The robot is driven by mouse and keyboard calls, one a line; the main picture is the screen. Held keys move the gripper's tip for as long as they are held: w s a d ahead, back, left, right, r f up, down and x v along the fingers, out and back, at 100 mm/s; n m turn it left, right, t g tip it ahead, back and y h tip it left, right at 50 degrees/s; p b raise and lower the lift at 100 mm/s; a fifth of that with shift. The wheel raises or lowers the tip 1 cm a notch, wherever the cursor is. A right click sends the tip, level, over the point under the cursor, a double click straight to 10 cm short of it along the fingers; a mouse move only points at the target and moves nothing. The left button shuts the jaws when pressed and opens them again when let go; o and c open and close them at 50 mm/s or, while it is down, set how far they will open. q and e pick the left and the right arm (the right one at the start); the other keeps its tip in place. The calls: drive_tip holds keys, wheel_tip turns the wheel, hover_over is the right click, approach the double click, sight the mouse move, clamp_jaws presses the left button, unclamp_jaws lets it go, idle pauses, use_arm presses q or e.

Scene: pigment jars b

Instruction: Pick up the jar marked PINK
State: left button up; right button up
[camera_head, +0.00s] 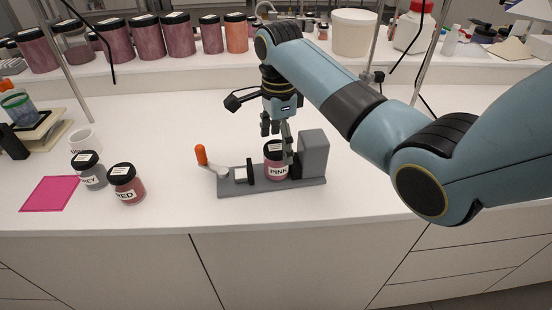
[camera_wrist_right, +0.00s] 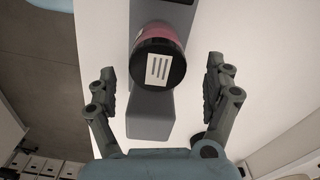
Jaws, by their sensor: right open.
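The jar marked PINK (camera_head: 276,168) has a black lid and pink contents. It stands upright in a grey clamp-like fixture (camera_head: 232,187) on the counter. In the right wrist view its black lid (camera_wrist_right: 157,68) carries a white label with dark bars. My right gripper (camera_head: 277,130) points down just above the jar in the head view. In the right wrist view the fingers of my right gripper (camera_wrist_right: 160,92) are spread wide, one on each side of the jar, with gaps between. Part of the jar's lid is hidden by a finger in the head view. My left gripper is not in view.
The jar marked RED (camera_head: 127,188) and a grey jar (camera_head: 89,174) stand at left near a pink sheet (camera_head: 50,194). A white cup (camera_head: 85,141) is behind them. The fixture has an orange-handled lever (camera_head: 201,155). Several large jars line the back shelf. The counter's middle left is clear.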

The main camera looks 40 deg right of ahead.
sight(278, 162)
drive_tip(key=shift+w+a+f, duration=0.1)
drive_tip(key=shift+f, duration=0.75)
drive_tip(key=f, duration=0.3)
drive_tip(key=shift+s+f+p, duration=0.25)
drive_tip(key=shift+f+p, duration=0.05)
drive_tip(key=shift+p, duration=0.1)
drive_tip(key=shift+w+f, duration=0.1)
drive_tip(key=shift+f, duration=0.25)
drive_tip(key=shift+c, duration=0.5)
drive_tip(key=c, duration=0.4)
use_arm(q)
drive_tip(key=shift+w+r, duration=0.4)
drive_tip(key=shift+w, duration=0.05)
use_arm(e)
drive_tip(key=c, duration=0.8)
drive_tip(key=shift+r, duration=0.1)
